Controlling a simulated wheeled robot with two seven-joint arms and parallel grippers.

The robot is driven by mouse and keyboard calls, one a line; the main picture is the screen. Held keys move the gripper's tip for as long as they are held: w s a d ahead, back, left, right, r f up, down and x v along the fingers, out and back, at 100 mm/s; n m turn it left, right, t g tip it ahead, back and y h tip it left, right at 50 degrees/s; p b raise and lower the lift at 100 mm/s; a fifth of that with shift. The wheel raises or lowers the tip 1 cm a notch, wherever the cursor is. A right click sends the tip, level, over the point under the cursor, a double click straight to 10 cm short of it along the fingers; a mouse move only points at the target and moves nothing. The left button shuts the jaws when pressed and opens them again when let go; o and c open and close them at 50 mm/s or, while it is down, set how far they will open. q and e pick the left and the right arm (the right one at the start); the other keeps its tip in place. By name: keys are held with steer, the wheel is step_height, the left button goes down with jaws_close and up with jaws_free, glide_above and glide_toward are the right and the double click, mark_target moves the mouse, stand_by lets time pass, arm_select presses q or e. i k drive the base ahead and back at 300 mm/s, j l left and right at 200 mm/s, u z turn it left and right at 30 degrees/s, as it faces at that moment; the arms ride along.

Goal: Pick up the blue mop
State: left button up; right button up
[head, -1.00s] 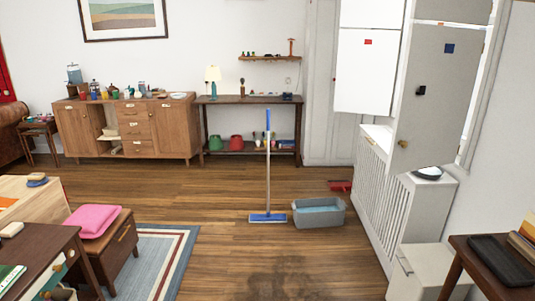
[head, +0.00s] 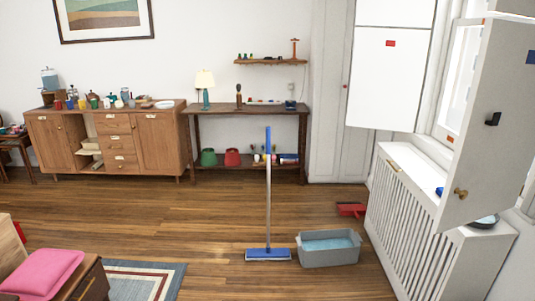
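The blue mop (head: 268,200) stands upright on the wooden floor in the middle of the head view. It has a blue grip at the top, a grey pole and a flat blue head (head: 268,254) on the floor. A grey bucket (head: 330,255) with light blue water stands just right of the mop head. Neither of my grippers shows in the head view.
A white radiator cover (head: 410,220) stands along the right, with an open white cabinet door (head: 485,130) above it. A red dustpan (head: 351,209) lies behind the bucket. A stool with a pink cushion (head: 42,272) and a striped rug (head: 145,279) are front left. Floor before the mop is clear.

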mark_target(268, 253)
steer(key=i, duration=3.3)
